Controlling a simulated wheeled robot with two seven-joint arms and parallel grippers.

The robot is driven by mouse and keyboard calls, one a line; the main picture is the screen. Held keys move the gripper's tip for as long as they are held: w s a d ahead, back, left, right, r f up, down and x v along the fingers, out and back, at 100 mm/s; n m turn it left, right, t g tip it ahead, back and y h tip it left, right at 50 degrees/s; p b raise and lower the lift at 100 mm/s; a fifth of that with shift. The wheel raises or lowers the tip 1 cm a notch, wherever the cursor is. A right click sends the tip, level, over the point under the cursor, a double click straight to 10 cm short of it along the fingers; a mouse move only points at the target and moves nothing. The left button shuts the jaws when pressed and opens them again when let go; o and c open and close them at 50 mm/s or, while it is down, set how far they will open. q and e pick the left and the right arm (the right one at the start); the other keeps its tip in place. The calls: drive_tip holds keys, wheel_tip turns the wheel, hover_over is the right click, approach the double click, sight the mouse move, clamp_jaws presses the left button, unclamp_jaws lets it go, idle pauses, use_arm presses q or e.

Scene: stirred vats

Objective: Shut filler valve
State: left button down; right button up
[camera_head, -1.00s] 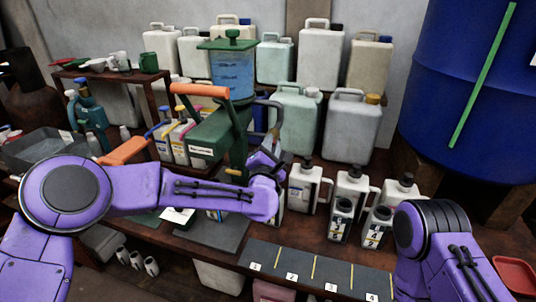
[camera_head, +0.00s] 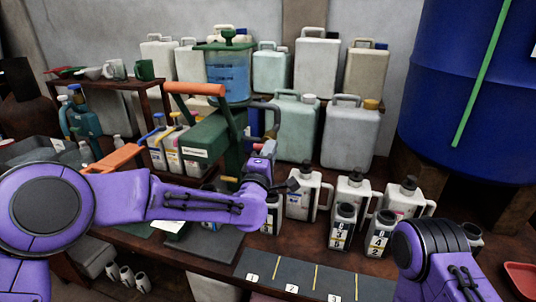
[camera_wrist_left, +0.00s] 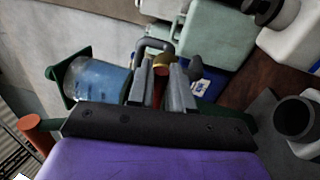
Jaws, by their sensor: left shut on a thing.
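The filler is a green stand (camera_head: 215,138) with a clear tank of blue liquid (camera_head: 228,75) and a long orange-handled lever (camera_head: 197,89). The tank also shows in the left wrist view (camera_wrist_left: 95,80). My left gripper (camera_head: 264,150) is at the stand's right side, below the grey curved spout (camera_head: 272,108). In the left wrist view my left gripper (camera_wrist_left: 161,84) is shut on a thin orange-red valve handle (camera_wrist_left: 159,88), with a brass part (camera_wrist_left: 163,61) just beyond it. The fingers hide part of the handle. My right gripper is out of view.
White jugs (camera_head: 303,190) and small numbered bottles (camera_head: 342,226) stand close to the right of my left gripper. A dark numbered mat (camera_head: 318,276) lies in front. Large canisters (camera_head: 350,135) stand behind. A blue drum (camera_head: 470,90) is at right.

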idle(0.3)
use_arm(q)
drive_tip(key=c, duration=1)
unclamp_jaws()
drive_tip(key=shift+c, duration=0.2)
drive_tip(key=b+v, duration=0.2)
drive_tip(key=v, duration=0.8)
drive_tip(key=shift+s+f+b, duration=0.15)
drive_tip(key=shift+s+b, duration=0.1)
drive_tip(key=shift+b, duration=0.05)
drive_tip(key=shift+a, duration=0.2)
